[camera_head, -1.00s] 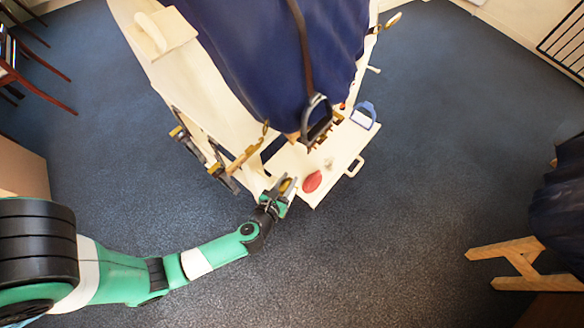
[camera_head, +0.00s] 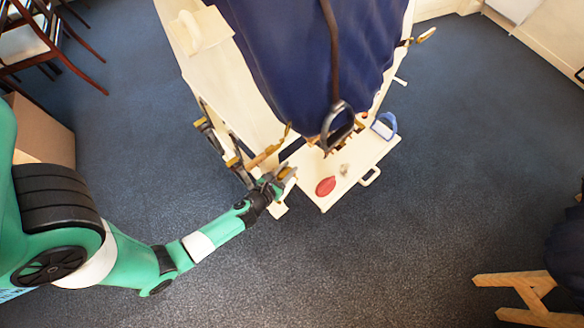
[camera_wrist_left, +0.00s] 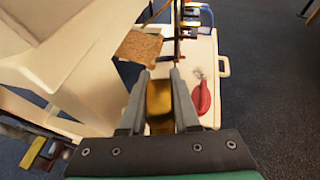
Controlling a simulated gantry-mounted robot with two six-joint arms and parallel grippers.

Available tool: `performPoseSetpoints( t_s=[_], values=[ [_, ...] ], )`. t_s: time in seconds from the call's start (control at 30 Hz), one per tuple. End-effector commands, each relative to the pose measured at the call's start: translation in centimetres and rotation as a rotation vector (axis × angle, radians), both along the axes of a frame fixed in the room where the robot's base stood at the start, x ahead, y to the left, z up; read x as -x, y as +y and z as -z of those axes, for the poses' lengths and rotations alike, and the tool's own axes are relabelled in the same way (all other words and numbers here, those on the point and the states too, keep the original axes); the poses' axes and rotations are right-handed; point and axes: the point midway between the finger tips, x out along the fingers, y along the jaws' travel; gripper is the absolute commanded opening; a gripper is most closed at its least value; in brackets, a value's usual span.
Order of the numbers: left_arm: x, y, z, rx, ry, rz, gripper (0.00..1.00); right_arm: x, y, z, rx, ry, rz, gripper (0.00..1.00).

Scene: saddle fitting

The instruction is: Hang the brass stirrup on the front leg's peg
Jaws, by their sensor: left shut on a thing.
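My left gripper (camera_head: 280,180) is beside the cream stand, next to the near left corner of its tray. Its fingers are shut on a brass-coloured piece (camera_wrist_left: 159,103), which I take to be the brass stirrup. It shows between the fingers in the left wrist view and as a small gold patch in the head view (camera_head: 287,171). Most of its outline is hidden by the fingers. The cream leg area of the stand (camera_head: 277,207) is close beside the gripper. I cannot make out the front leg's peg clearly. My right gripper is not in view.
A dark stirrup (camera_head: 337,126) hangs by a strap over the blue cover (camera_head: 300,60). Brass-and-dark fittings (camera_head: 232,160) line the stand's left side. The floor in front is clear.

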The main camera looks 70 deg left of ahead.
Motion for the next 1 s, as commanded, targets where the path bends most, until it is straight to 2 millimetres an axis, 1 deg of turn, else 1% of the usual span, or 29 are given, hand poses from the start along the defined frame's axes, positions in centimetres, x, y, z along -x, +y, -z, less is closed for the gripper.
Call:
performPoseSetpoints(
  t_s=[0.03, 0.23, 0.47, 1.0],
  values=[
    [0.1, 0.4, 0.0, -0.001, -0.001, -0.003, 0.0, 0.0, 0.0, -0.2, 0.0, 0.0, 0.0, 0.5],
    [0.4, 1.2, 0.9, 0.0, -0.001, -0.002, 0.0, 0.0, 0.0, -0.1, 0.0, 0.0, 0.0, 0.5],
    [0.4, 1.4, 1.5, 0.0, -0.002, 0.0, 0.0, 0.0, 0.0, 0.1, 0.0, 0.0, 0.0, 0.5],
    [0.5, 1.3, 1.6, 0.001, 0.002, -0.001, 0.0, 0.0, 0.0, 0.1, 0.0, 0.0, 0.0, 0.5]
  ],
)
